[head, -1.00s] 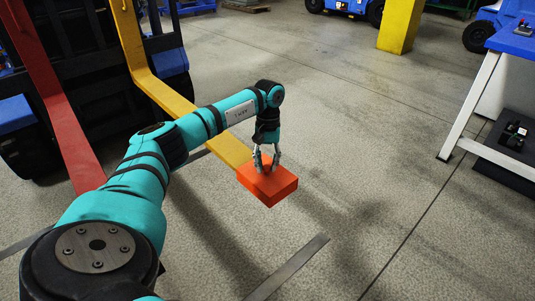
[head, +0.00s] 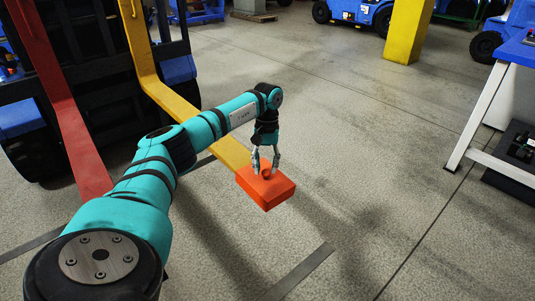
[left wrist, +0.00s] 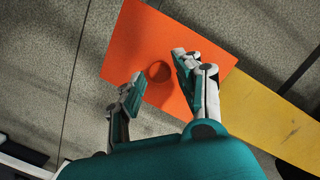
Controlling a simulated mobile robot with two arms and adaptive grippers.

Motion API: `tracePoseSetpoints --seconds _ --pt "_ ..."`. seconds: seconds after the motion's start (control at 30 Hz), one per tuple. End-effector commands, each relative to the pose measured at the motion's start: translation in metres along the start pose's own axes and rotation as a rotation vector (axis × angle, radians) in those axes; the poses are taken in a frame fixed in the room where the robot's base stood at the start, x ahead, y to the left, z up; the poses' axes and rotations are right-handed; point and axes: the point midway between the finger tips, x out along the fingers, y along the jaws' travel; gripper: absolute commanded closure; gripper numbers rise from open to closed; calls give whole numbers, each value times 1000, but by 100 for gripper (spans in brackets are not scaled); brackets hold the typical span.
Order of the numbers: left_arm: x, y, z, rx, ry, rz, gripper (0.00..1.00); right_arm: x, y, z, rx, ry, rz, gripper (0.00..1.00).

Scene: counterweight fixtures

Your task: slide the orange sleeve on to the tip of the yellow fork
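The orange sleeve (head: 266,190) is a flat box with a round knob (left wrist: 159,72) on its top. It sits at the tip of the yellow fork (head: 231,151); the fork's end meets its far-left side and the tip itself is hidden. In the left wrist view the fork (left wrist: 265,117) runs up to the sleeve's edge (left wrist: 165,35). My left gripper (head: 266,173) is above the sleeve, pointing down. Its fingers stand apart on both sides of the knob, with gaps showing in the left wrist view (left wrist: 158,83). My right gripper is not in view.
A red fork (head: 65,115) lies left of the yellow one, both on a dark forklift carriage (head: 95,75). A blue-topped bench with white legs (head: 482,110) is at the right. A yellow pillar (head: 408,30) stands behind. Floor right of the sleeve is clear.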

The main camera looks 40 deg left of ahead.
Motion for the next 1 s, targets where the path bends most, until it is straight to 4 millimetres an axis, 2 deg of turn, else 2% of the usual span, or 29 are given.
tracePoseSetpoints --seconds 0.03,0.1,0.13,0.47,0.57,0.9,1.0 --pt "0 0 0 0 0 0 57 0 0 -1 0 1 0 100" --pt "0 0 0 0 -1 0 48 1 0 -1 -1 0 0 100" --pt "0 0 0 0 -1 -1 47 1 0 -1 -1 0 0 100" --pt "-5 0 0 0 0 0 47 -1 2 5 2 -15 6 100" --pt "-18 1 0 0 1 1 47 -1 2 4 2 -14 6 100" --pt "-89 1 0 0 2 2 47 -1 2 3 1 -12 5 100" --pt "-104 1 0 0 1 1 47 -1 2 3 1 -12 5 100"
